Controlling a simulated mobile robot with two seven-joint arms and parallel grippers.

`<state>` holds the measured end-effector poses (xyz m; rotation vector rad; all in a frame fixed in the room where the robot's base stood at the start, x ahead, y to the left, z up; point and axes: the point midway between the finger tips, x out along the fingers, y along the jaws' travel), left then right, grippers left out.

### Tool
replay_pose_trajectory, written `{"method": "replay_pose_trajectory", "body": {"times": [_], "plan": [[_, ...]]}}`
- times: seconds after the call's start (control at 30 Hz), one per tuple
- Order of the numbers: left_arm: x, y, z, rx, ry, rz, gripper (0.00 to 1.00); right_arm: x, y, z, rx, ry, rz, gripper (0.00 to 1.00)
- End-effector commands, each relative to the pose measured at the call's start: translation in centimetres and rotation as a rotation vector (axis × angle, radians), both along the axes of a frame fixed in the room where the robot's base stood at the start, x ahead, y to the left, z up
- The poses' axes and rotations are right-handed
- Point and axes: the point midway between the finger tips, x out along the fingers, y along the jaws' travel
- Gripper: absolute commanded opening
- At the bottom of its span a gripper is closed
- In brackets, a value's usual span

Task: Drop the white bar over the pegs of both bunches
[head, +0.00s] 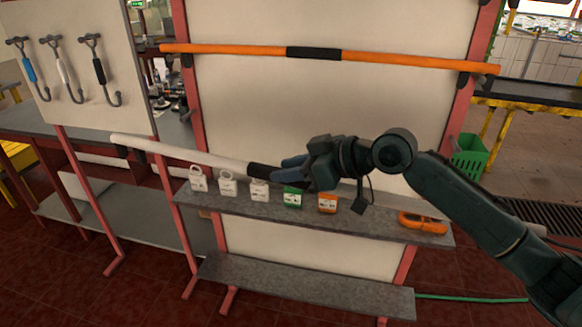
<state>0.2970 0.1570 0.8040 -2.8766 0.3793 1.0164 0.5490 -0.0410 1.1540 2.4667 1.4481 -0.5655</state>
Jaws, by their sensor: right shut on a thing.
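The white bar (180,150) has a black sleeve (263,172) at its middle and slants slightly down to the right. My right gripper (290,170) is shut on the bar at the sleeve. The bar's left end is in front of the red post, close to dark brackets (137,154); I cannot tell whether it touches them. My arm hides much of the right half, and a pale stretch (524,224) shows beyond it at the right. No bunches of stems show. My left gripper is not in view.
An orange bar (400,59) lies above on dark brackets. Several padlocks (228,185) and an orange clip (423,222) are on the grey shelf (385,226) below. Hooked tools (62,68) hang at the left. A green crate (470,157) stands at the right.

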Motion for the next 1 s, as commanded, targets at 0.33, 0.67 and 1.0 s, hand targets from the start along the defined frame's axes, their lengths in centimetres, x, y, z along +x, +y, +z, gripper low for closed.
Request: {"method": "replay_pose_trajectory", "body": {"times": [0.33, 0.67, 1.0], "plan": [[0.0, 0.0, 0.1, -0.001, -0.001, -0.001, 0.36, 0.0, 0.0, 0.8, 0.003, -0.005, 0.000, 0.00], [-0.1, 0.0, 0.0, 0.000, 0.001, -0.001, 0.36, 0.0, 0.0, 2.7, 0.004, -0.006, 0.000, 0.00], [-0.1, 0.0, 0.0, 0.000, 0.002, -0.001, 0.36, 0.0, 0.0, 3.2, 0.003, -0.004, 0.001, 0.00]]}}
